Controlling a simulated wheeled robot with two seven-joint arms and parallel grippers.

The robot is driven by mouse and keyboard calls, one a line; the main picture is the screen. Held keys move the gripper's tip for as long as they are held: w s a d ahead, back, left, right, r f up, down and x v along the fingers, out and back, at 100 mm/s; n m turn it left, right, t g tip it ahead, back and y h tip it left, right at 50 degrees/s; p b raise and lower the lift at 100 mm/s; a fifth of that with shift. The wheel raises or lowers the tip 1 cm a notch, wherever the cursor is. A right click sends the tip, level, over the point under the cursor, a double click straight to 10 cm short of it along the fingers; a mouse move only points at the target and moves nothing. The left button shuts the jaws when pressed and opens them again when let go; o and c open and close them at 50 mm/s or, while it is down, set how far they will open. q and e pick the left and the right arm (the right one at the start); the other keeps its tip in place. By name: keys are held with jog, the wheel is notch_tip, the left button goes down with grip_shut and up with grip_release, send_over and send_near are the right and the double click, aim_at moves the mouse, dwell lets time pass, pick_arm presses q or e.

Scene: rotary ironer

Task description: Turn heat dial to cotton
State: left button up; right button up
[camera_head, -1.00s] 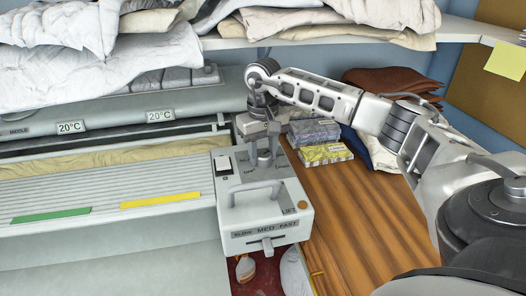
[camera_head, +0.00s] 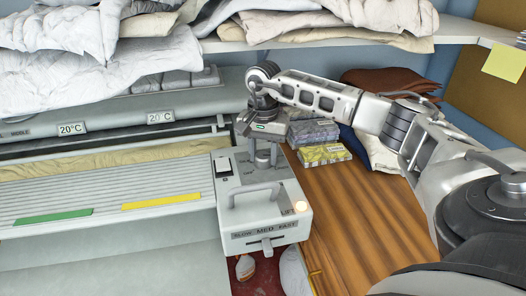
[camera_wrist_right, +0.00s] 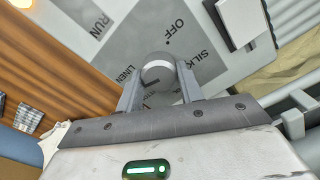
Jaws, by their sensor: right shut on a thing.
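The heat dial (camera_wrist_right: 158,71) is a small round grey knob on the control box (camera_head: 240,207). In the right wrist view, OFF, SILK and LINEN are printed around it; other markings are hidden by the fingers, and I cannot tell its exact setting. My right gripper (camera_wrist_right: 158,84) is shut on the dial, one finger on each side. In the head view, my right gripper (camera_head: 262,160) points down onto the back of the control box and hides the dial. My left gripper is not in view.
An orange-white lamp (camera_head: 300,207) glows on the box's right side. A raised handle (camera_head: 255,192) stands in front of the gripper, and a white rocker switch (camera_head: 223,166) is to its left. Patterned packs (camera_head: 323,153) lie behind right on the wooden table (camera_head: 355,215).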

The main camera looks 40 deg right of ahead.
jog(key=m, duration=0.3)
jog(key=shift+d+r+m, duration=0.1)
jog(key=shift+r+m, duration=0.05)
jog(key=shift+m, duration=0.25)
jog(key=m+p, duration=0.1)
jog(key=m, duration=0.2)
jog(key=shift+m, duration=0.3)
jog(key=m+p, duration=0.1)
jog(key=m, duration=0.5)
jog(key=shift+s, duration=0.15)
jog(key=m, duration=0.6)
jog(key=shift+p, duration=0.35)
jog(key=m, duration=0.4)
jog(key=shift+p, duration=0.4)
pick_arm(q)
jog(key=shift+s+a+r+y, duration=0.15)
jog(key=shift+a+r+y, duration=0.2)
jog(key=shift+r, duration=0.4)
pick_arm(e)
jog(key=shift+m, duration=1.7)
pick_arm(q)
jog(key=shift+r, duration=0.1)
pick_arm(e)
jog(key=shift+a, duration=0.2)
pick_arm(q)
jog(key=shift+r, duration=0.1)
pick_arm(e)
jog(key=o, duration=1)
jog(key=shift+s, duration=0.1)
